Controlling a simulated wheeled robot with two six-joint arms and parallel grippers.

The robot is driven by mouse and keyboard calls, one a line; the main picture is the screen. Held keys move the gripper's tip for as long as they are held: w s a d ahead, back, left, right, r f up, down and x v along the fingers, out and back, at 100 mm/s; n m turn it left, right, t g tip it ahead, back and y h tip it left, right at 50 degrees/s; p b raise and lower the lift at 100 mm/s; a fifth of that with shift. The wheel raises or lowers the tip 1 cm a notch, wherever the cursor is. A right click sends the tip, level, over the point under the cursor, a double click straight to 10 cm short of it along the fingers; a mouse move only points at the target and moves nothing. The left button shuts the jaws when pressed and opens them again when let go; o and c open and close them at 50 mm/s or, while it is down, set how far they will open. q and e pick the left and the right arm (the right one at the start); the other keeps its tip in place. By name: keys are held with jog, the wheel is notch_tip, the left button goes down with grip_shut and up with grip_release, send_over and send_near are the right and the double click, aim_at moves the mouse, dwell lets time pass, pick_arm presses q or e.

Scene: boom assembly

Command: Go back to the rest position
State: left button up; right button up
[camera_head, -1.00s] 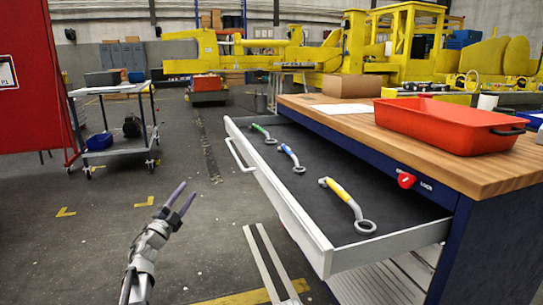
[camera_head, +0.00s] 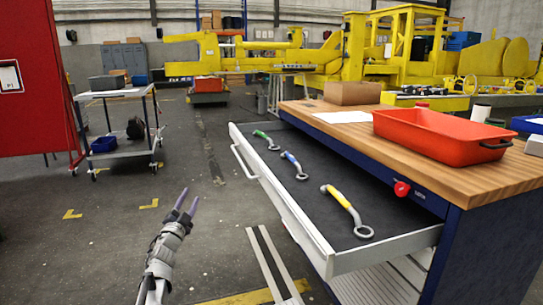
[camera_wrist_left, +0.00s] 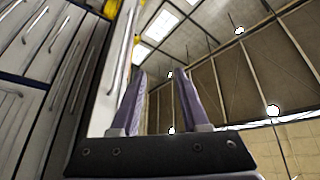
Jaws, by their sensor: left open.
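My left gripper (camera_head: 184,206) is open and empty in the head view. It stands in the free space left of the open drawer, clear of it, with its fingers pointing up and away. In the left wrist view its two purple fingers (camera_wrist_left: 163,100) are spread with nothing between them. The camera there looks up towards the ceiling, with drawer fronts (camera_wrist_left: 40,70) at the left. My right gripper is not in view.
The open drawer (camera_head: 333,252) holds a green wrench (camera_head: 266,139), a blue wrench (camera_head: 294,164) and a yellow wrench (camera_head: 345,208). A red bin (camera_head: 440,137) and a cardboard box (camera_head: 352,93) stand on the workbench (camera_head: 480,180). A trolley (camera_head: 125,155) stands back left.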

pick_arm(q)
jog(key=s+d+r+n+g+y+p, duration=0.1)
jog(key=s+d+n+g+p, duration=0.1)
jog(key=s+d+g+p, duration=0.5)
jog(key=s+d+r+n+g+y+p, duration=0.1)
jog(key=s+d+n+g+p, duration=0.2)
jog(key=s+d+g+p, duration=0.4)
jog(key=s+d+r+n+g+y+p, duration=0.1)
jog(key=s+d+n+g+p, duration=0.2)
jog(key=s+p, duration=1.3)
jog(key=s+d+g, duration=0.3)
jog(key=s+g, duration=0.1)
jog(key=s, duration=0.4)
jog(key=shift+d+r+y, duration=0.25)
jog(key=shift+d+y, duration=0.15)
jog(key=shift+r+p, duration=0.1)
jog(key=shift+p, duration=0.2)
